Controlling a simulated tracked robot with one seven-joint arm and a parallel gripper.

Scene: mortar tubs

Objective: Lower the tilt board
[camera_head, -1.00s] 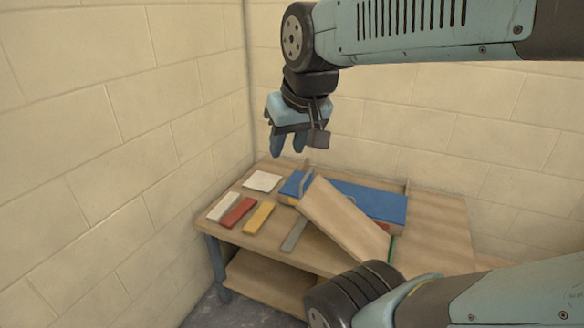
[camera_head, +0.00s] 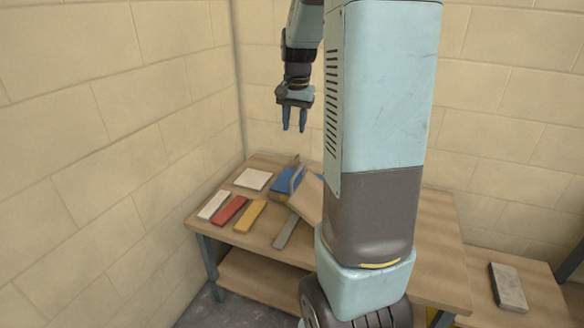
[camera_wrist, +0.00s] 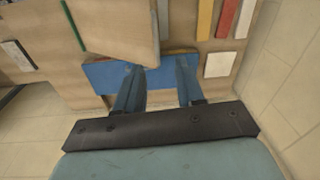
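The tilt board (camera_head: 310,199) is a plain wooden board, raised at a slant on the workbench, with a grey upright handle or bracket (camera_head: 296,180) by its raised end. My arm hides much of it in the head view. The wrist view shows its wooden face (camera_wrist: 115,28) from above, over a blue panel (camera_wrist: 100,77). The blue panel (camera_head: 283,181) shows partly in the head view too. My gripper (camera_head: 295,128) is open and empty in the air above the back of the bench. Its fingers (camera_wrist: 158,72) overlap the blue panel in the wrist view, with a clear gap between them.
On the bench (camera_head: 213,233) lie a white square (camera_head: 253,179), a whitish bar (camera_head: 213,205), a red bar (camera_head: 229,211), a yellow bar (camera_head: 250,216) and a grey strip (camera_head: 286,231). Block walls (camera_head: 140,120) close in left and behind. A grey block (camera_head: 508,287) lies at right.

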